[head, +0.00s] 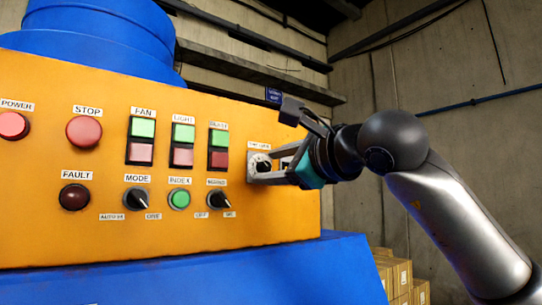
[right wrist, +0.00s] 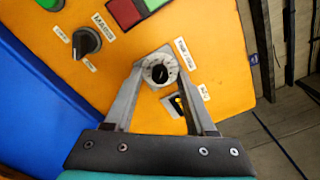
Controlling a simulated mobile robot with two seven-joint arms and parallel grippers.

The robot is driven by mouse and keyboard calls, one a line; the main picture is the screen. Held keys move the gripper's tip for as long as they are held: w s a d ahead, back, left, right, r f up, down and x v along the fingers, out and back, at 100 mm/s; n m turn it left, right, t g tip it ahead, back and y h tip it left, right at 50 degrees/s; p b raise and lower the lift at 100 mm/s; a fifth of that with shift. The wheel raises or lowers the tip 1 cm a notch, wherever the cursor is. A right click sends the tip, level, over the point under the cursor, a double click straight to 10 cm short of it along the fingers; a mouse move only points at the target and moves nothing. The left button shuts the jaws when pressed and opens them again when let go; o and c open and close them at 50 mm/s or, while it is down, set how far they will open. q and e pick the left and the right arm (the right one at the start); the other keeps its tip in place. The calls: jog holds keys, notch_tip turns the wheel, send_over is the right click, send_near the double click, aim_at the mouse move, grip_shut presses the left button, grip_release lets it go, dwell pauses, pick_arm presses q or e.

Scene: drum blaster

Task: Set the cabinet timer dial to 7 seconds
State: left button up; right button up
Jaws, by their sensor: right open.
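In the right wrist view the gripper (right wrist: 161,76) is open, one finger on each side of the dial. I cannot tell whether either finger touches it. My left gripper is not in view.
To the left on the panel are several switches, among them a black selector knob (head: 217,199), the green index button (head: 179,199) and the red stop button (head: 84,131). A small dark fitting with a yellow part (right wrist: 178,104) sits just below the dial. Cardboard boxes (head: 402,277) stand behind.

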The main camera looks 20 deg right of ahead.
jog(key=shift+w+a, duration=0.1)
jog(key=shift+w, duration=0.2)
grip_shut()
dwell(0.5)
